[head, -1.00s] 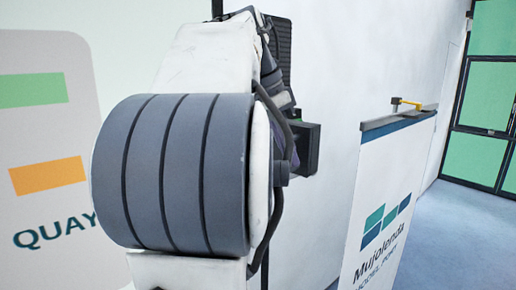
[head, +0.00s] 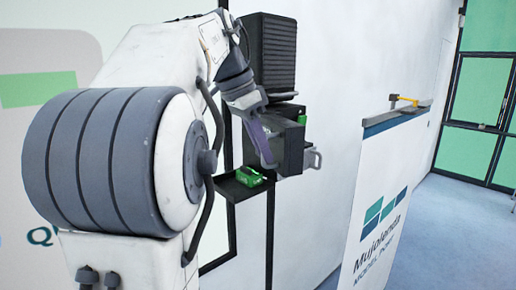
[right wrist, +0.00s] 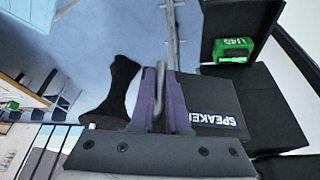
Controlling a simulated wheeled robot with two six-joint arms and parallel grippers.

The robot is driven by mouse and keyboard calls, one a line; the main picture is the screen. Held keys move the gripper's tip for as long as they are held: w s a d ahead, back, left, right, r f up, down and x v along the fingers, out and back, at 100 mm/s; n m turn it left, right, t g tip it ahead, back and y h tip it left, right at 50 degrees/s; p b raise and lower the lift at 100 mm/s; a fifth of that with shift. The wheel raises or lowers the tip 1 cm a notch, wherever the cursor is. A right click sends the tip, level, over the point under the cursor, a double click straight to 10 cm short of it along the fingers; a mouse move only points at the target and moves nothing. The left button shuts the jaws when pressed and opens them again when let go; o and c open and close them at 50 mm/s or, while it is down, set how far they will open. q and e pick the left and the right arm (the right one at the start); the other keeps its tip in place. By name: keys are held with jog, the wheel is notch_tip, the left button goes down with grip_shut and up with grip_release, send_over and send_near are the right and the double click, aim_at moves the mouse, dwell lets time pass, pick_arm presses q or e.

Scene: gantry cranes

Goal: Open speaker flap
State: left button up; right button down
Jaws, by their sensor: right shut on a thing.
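The speaker flap (right wrist: 217,105) is a dark panel labelled SPEAKER in the right wrist view. A thin grey bar (right wrist: 160,78), which looks like its handle, lies between the purple fingers of my right gripper (right wrist: 163,98). The gripper is shut on this bar. In the head view my right gripper (head: 265,152) is at the left side of a black box (head: 291,150) on the wall. My arm hides part of the unit, and how far the flap stands open is unclear. My left gripper is not in view.
A black ribbed unit (head: 268,55) is above the box. A black tray (head: 228,188) with a green object (head: 252,177) is below. A grey bracket (head: 314,158) juts out on the right. A white Mujolenda stand (head: 385,200) is farther right, with open floor beyond.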

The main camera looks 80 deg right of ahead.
jog(key=shift+d+r, duration=0.1)
jog(key=c, duration=1.2)
grip_release()
jog(key=shift+d, duration=0.1)
jog(key=shift+w+r, duration=0.1)
jog(key=shift+r, duration=0.2)
jog(key=p+v, duration=0.1)
jog(key=v, duration=0.8)
jog(key=shift+w+a+r, duration=0.1)
jog(key=shift+a+r, duration=0.15)
jog(key=shift+r, duration=0.05)
